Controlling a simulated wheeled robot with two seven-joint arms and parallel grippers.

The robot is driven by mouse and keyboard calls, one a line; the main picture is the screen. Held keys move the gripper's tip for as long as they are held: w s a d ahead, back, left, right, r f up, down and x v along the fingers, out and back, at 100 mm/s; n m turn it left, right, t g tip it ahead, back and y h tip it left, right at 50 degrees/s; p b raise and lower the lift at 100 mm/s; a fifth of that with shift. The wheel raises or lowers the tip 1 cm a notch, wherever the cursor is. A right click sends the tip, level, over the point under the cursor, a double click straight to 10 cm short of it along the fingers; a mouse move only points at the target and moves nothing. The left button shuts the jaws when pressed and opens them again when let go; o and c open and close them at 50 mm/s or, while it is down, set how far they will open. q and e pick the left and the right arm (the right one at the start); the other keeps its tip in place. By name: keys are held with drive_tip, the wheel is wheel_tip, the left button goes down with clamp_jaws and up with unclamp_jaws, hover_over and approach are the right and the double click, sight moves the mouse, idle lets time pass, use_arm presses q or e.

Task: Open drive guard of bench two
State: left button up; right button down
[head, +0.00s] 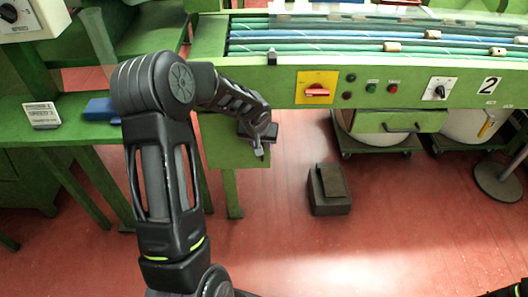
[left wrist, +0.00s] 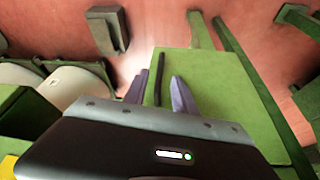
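My left gripper (head: 262,143) is in front of this panel's top right part. In the left wrist view the panel (left wrist: 215,75) fills the middle, and a thin dark bar (left wrist: 158,78), like a handle, shows between the two spread fingers of my left gripper (left wrist: 160,92). I cannot tell whether the fingers touch the bar. My right gripper is not in view.
A yellow plate with a red switch (head: 317,89), small buttons and a dial (head: 438,88) sit on the bench front. A dark block (head: 329,190) stands on the red floor. White bins on wheels (head: 375,135) stand under the bench. Another green table (head: 75,128) is at left.

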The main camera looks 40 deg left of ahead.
sight(262, 159)
use_arm(q)
drive_tip(key=x, duration=0.7)
drive_tip(key=shift+b, duration=0.4)
drive_tip(key=shift+c, duration=0.2)
clamp_jaws()
idle(0.7)
